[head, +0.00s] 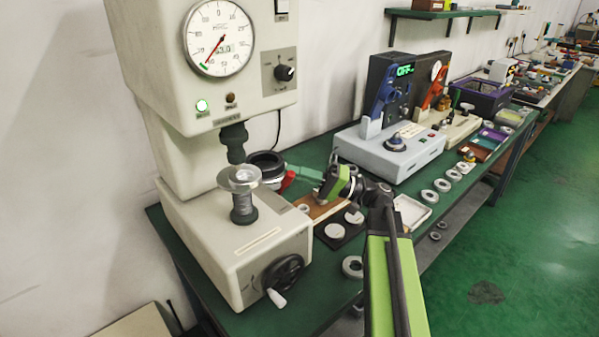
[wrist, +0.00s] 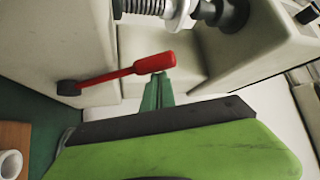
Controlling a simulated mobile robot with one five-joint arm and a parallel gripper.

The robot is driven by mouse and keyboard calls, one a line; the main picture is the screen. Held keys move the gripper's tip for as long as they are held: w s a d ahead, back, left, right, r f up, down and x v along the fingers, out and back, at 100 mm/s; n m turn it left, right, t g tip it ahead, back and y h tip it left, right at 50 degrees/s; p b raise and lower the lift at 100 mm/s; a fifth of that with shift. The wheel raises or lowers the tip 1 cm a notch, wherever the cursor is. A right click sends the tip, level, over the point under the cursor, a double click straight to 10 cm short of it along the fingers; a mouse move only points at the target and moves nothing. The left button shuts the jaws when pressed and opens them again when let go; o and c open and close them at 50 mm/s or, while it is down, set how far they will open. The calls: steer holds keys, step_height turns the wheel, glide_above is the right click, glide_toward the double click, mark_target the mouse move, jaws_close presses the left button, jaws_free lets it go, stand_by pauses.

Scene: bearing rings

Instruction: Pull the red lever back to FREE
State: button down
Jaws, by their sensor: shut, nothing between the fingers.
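The red lever (wrist: 152,65) has a thick red grip and a thin red rod that runs left to a dark pivot (wrist: 68,88) on the side of the cream press. In the head view the lever (head: 287,181) shows as a small red piece at the press's right side, partly hidden. My gripper (wrist: 158,77) is shut and empty, its green fingertips close beside the red grip. I cannot tell whether they touch it. In the head view my gripper (head: 291,171) reaches left toward the press. No FREE mark is readable.
The cream press (head: 185,215) carries a dial gauge (head: 219,38), a lit green lamp and a black handwheel (head: 283,272). A metal ring (head: 239,178) sits on its post. A dark round pot (head: 266,164) stands behind the lever. A grey-blue device (head: 385,153) stands right on the green bench.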

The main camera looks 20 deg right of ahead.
steer(key=d+f+b, duration=0.2)
steer(key=d, duration=0.7)
steer(key=shift+w+d, duration=0.15)
steer(key=shift+w, duration=0.1)
steer(key=c, duration=2.1)
jaws_free()
